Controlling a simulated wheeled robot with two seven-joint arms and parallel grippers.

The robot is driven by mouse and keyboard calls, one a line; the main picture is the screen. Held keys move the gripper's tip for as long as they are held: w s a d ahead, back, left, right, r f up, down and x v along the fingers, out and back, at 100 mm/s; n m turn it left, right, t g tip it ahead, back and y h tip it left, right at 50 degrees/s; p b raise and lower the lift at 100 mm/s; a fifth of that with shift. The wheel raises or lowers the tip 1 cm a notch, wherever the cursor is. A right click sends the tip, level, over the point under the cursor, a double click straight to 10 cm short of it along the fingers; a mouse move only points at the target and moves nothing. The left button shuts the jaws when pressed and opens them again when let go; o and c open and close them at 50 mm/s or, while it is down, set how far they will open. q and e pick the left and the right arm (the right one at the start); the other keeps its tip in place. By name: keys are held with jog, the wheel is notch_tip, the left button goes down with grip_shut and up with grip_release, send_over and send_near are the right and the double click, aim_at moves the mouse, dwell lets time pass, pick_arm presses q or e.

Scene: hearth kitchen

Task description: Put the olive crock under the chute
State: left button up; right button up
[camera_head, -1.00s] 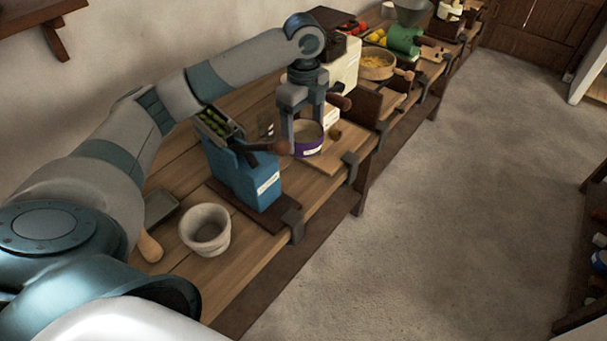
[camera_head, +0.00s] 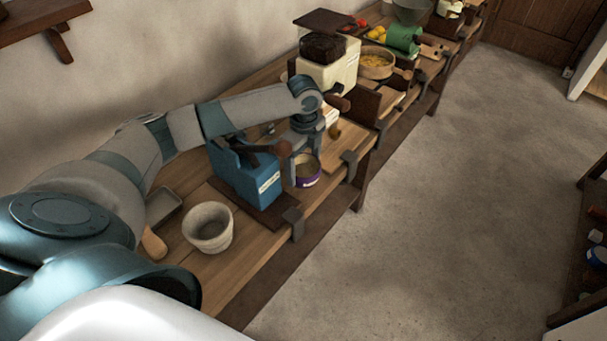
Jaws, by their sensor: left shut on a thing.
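My left gripper (camera_head: 306,152) is shut on a round crock (camera_head: 307,176) with a purple band and a white label. The crock is upright, close to the right side of a blue machine (camera_head: 250,178) with a pale label on its front. I cannot tell whether the crock touches the bench. A second, plain grey-beige crock (camera_head: 208,228) stands empty on the bench at the front left, clear of the gripper. My right gripper is not in view.
A cream machine (camera_head: 336,72) with a dark hopper stands behind my gripper. A wooden bowl (camera_head: 375,66) of yellow food and a green machine (camera_head: 404,40) are farther along the bench. A grey tray (camera_head: 162,206) lies left of the plain crock.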

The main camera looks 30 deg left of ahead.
aim_at(303, 173)
pick_arm(q)
notch_tip(303, 173, down, 3)
jog(key=shift+r+p, duration=0.1)
jog(key=shift+p, duration=0.35)
jog(key=shift+f, duration=0.65)
jog(key=o, duration=1.5)
jog(key=shift+f, duration=0.1)
jog(key=shift+c, duration=0.2)
